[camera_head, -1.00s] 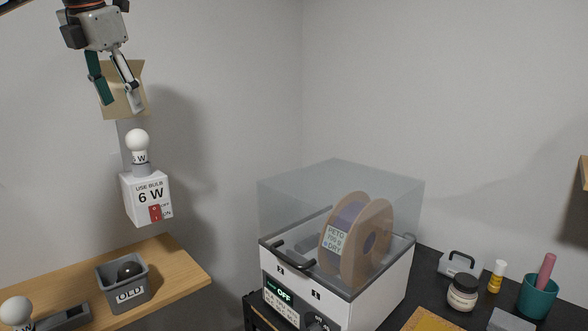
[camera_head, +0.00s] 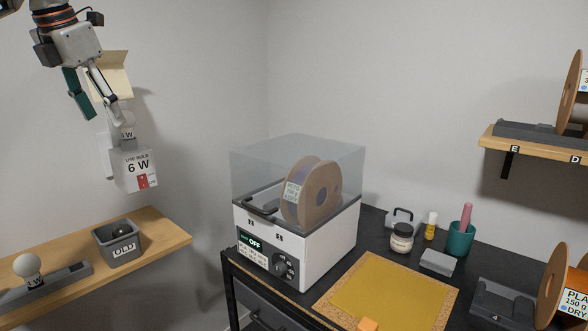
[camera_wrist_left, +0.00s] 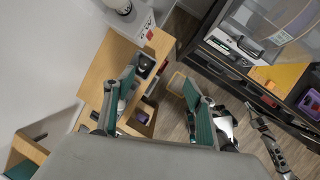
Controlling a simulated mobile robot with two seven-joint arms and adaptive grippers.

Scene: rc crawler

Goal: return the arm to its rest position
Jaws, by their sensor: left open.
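My left gripper (camera_head: 100,114) is at the upper left of the head view, open and empty, with one green-padded finger facing me. Its right finger overlaps the white bulb (camera_head: 128,133) on the wall lamp box (camera_head: 134,170) labelled "USE BULB 6 W"; whether they touch cannot be told. In the left wrist view, the gripper's two green-padded fingers (camera_wrist_left: 160,105) stand wide apart with nothing between them, and the lamp box (camera_wrist_left: 139,20) is beyond them at the top. A dark jointed shape (camera_wrist_left: 268,135) at right may be my right arm; its jaws are unclear.
A wooden shelf (camera_head: 165,235) holds a grey "OLD" bin (camera_head: 118,243) with a dark bulb, and another white bulb (camera_head: 28,266). The filament dryer (camera_head: 300,235) stands on the black bench, with a cork-edged mat (camera_head: 390,300) in front. A spool shelf (camera_head: 530,145) is at right.

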